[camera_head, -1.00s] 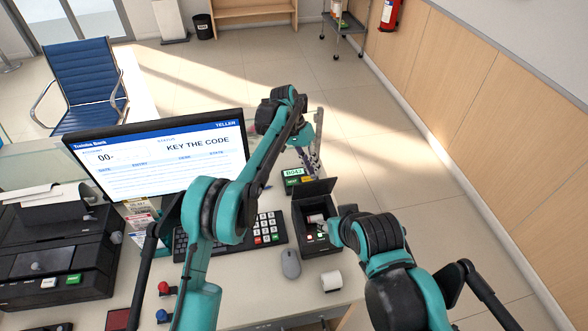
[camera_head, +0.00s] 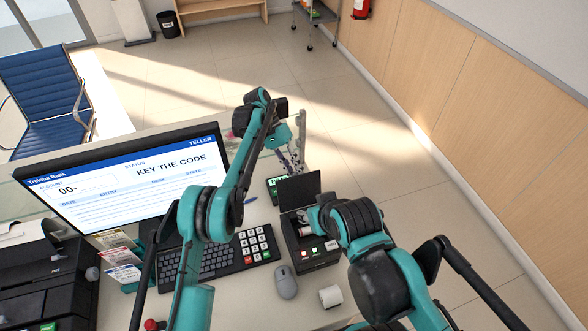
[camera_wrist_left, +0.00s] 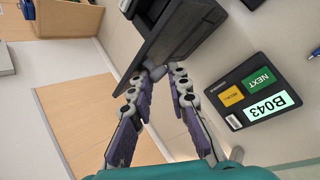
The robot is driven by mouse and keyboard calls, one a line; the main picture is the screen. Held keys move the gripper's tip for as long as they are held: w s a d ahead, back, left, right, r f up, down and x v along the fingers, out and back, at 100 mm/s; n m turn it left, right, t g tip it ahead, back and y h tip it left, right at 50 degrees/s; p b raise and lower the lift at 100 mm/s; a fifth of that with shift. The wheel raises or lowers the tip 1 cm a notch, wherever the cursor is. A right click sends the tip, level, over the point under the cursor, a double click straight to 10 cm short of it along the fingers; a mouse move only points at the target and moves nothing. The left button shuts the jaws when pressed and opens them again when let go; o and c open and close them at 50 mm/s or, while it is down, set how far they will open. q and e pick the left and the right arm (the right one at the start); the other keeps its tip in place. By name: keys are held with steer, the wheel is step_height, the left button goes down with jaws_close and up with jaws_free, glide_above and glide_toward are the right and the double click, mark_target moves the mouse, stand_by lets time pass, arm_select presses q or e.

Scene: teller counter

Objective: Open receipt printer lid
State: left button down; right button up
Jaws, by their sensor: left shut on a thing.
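The receipt printer (camera_head: 312,252) is a black box on the counter, right of the keypad. Its dark lid (camera_head: 301,188) stands raised at the back, and a pale paper roll (camera_head: 304,231) shows inside. My left gripper (camera_head: 298,168) is behind the lid. In the left wrist view, its fingers (camera_wrist_left: 158,73) close together at the edge of the dark lid (camera_wrist_left: 172,32). My right gripper (camera_head: 308,216) is at the printer's open top, beside the lid; its fingers are mostly hidden by my own wrist.
A number display (camera_wrist_left: 258,92) reading B043 lies behind the printer. A mouse (camera_head: 286,282) and a loose paper roll (camera_head: 330,296) are in front. The keyboard (camera_head: 205,263) and teller monitor (camera_head: 130,175) are left. The counter's right edge is close to the printer.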

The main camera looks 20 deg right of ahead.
arm_select(q)
steer(key=shift+w+a+f, duration=0.25)
steer(key=shift+a+f, duration=0.05)
steer(key=shift+f, duration=0.1)
steer(key=c, duration=1.4)
jaws_free()
steer(key=shift+w+a+r, duration=0.1)
steer(key=shift+w, duration=0.05)
arm_select(e)
steer(key=shift+w+a, duration=0.1)
steer(key=shift+w, duration=0.15)
arm_select(q)
steer(key=shift+r, duration=0.1)
step_height(320, 180, up, 10)
steer(key=shift+f, duration=0.1)
